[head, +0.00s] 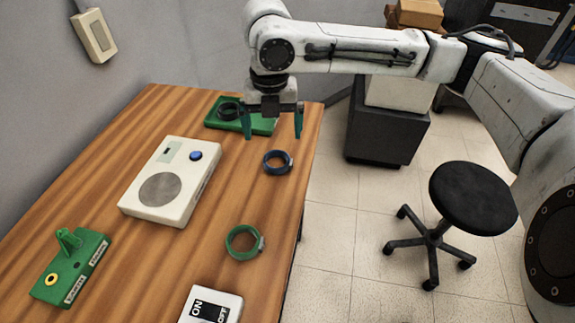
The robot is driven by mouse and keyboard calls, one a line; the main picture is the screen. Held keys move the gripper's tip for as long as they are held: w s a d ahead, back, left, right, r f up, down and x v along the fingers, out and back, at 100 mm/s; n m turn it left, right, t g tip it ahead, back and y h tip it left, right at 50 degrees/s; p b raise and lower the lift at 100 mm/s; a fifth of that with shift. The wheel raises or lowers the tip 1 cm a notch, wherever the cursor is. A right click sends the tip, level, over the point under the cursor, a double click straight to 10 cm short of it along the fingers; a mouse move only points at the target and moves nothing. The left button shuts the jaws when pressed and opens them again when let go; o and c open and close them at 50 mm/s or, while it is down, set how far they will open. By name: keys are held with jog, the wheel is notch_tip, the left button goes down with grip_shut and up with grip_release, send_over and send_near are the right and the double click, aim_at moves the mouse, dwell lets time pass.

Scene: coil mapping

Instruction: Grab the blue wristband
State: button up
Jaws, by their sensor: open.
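The blue wristband (278,162) lies flat near the right edge of the wooden table, toward its far end. It is a dark blue ring with a small light piece on its right side. My gripper (271,133) points down with its two green fingers spread wide and nothing between them. In the head view it appears just above the wristband and slightly left of it. The exact height above the table is hard to judge. The whole wristband shows.
A green tray (262,126) with a dark ring stands behind the gripper. A white box (190,150) with a blue button is left. A green wristband (242,242), a green fixture (90,245) and an ON/OFF box (232,302) are nearer. A black stool (472,195) stands beside the wooden table (150,262).

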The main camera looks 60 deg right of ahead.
aim_at(273, 153)
jog(key=f, duration=0.9)
jog(key=shift+s+d+f, duration=0.1)
jog(key=shift+s+f, duration=0.1)
jog(key=shift+f, duration=0.1)
jog(key=shift+c, duration=0.3)
jog(key=c, duration=1.1)
